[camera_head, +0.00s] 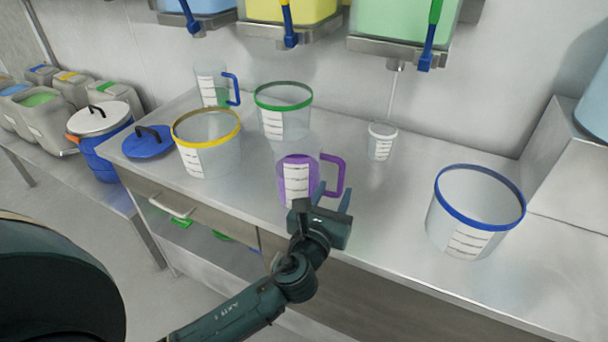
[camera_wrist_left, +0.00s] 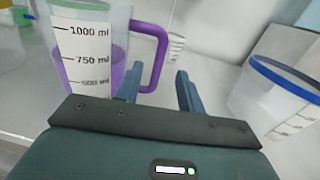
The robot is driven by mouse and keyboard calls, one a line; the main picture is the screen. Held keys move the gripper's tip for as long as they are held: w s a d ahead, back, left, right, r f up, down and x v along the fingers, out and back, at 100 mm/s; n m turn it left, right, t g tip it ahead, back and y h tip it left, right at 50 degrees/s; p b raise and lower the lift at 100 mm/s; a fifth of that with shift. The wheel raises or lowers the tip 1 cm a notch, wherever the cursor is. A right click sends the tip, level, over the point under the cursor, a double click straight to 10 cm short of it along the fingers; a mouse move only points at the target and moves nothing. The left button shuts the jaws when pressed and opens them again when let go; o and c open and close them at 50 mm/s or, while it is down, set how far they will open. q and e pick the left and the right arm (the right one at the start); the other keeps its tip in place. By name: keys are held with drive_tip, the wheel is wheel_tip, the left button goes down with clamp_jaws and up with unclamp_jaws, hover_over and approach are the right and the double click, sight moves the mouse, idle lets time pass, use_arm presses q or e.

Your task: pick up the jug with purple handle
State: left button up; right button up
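The jug with the purple handle (camera_head: 296,180) stands upright on the steel bench and holds purple liquid. Its purple handle (camera_head: 335,175) points right. In the left wrist view the jug (camera_wrist_left: 88,60) is at the upper left, its handle (camera_wrist_left: 152,55) just beyond the fingers. My left gripper (camera_head: 333,200) is open and empty, in front of the handle at the bench's front edge. In the wrist view its two fingers (camera_wrist_left: 158,88) are spread apart, with the handle close to the left finger; I cannot tell whether they touch. My right gripper is not in view.
A yellow-rimmed tub (camera_head: 207,155), a green-rimmed tub (camera_head: 283,120) and a blue-handled jug (camera_head: 212,88) stand behind left. A small cup (camera_head: 381,143) is behind right. A blue-rimmed tub (camera_head: 470,215) stands right. A blue lid (camera_head: 148,143) lies left. Bins with taps hang above.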

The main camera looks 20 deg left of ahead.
sight(340, 178)
use_arm(q)
drive_tip(key=w, duration=0.5)
drive_tip(key=shift+w+a+f, duration=0.1)
drive_tip(key=shift+a+f, duration=0.05)
drive_tip(key=shift+f, duration=0.1)
drive_tip(key=shift+c, duration=0.2)
clamp_jaws()
idle(0.8)
drive_tip(key=shift+r, duration=0.15)
